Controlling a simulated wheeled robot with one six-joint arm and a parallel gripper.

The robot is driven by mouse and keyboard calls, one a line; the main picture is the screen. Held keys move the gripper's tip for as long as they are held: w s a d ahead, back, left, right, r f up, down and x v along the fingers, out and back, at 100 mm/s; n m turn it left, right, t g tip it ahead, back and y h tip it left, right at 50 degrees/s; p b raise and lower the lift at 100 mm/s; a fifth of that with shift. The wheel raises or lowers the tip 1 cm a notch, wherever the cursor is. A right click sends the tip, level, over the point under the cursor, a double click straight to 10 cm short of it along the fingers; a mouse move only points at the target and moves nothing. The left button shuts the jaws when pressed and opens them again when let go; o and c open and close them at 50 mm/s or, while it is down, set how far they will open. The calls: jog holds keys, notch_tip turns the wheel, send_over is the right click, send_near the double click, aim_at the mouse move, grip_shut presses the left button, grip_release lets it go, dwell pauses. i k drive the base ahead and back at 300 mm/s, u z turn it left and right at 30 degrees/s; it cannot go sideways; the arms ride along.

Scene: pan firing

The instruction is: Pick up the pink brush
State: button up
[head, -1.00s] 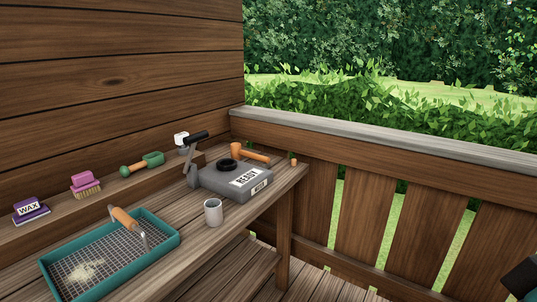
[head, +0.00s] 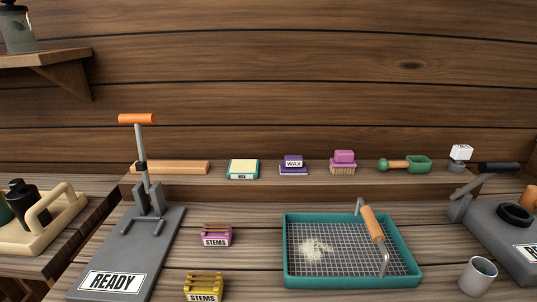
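The pink brush (head: 344,162) stands on the raised back ledge of the bench in the head view. It has a pink handle block on top and tan bristles pointing down. A purple wax block (head: 292,165) is to its left and a green scoop (head: 405,164) with an orange-brown handle is to its right, both apart from it. My gripper is not visible in this view.
A teal sieve tray (head: 290,265) with an orange-handled bar lies in front of the brush. A lever press (head: 150,240) stands left, near pink and yellow STEMS boxes (head: 215,235). A grey cup (head: 478,275) and grey device (head: 510,238) are right.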

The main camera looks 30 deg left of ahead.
aim_at(343, 163)
jog(key=u, duration=0.95)
jog(key=i, duration=1)
jog(key=u, duration=0.65)
